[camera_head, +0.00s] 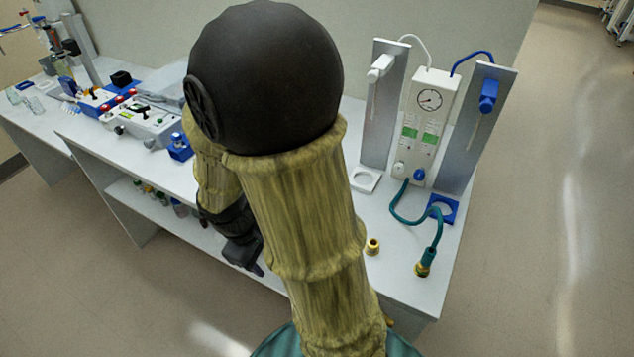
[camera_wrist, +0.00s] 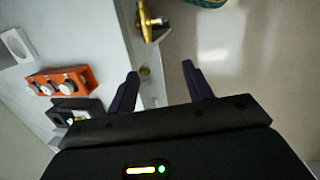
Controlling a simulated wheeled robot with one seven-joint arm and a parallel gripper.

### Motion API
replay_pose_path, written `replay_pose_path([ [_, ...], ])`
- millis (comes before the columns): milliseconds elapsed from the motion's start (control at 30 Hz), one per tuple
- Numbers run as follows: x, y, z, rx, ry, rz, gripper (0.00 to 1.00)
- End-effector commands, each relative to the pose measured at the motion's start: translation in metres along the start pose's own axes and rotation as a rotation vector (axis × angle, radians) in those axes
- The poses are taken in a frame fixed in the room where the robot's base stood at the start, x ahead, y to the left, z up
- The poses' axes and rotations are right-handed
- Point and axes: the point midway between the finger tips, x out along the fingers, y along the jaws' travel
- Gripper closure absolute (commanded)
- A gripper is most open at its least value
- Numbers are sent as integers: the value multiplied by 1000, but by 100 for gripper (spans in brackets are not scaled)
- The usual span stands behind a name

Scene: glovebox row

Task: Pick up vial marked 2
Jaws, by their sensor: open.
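In the wrist view an orange rack (camera_wrist: 90,76) stands on the white bench top at the left and holds a row of white-capped vials (camera_wrist: 67,88). I cannot read any number on them, so I cannot tell which is marked 2. My gripper (camera_wrist: 160,70) is open and empty, its two dark fingers apart, to the right of the rack, near the bench edge. In the head view my gripper (camera_head: 252,264) shows low in front of the bench, partly behind my arm. The rack does not show there; my arm covers much of the bench.
A dark block (camera_wrist: 88,106) sits just below the rack in the wrist view. A brass fitting (camera_wrist: 148,22) lies at the bench edge. In the head view a gauge panel (camera_head: 430,115) with a green hose (camera_head: 408,218) stands at the right. Floor is open at the right.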

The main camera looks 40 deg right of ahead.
Motion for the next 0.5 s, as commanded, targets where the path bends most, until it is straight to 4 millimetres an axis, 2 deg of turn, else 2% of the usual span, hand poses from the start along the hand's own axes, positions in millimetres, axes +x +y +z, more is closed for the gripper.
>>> replay_pose_path([
  [267, 16, 41, 7, -436, -294, 191, 49],
  [500, 16, 86, -11, -793, -537, 401, 49],
])
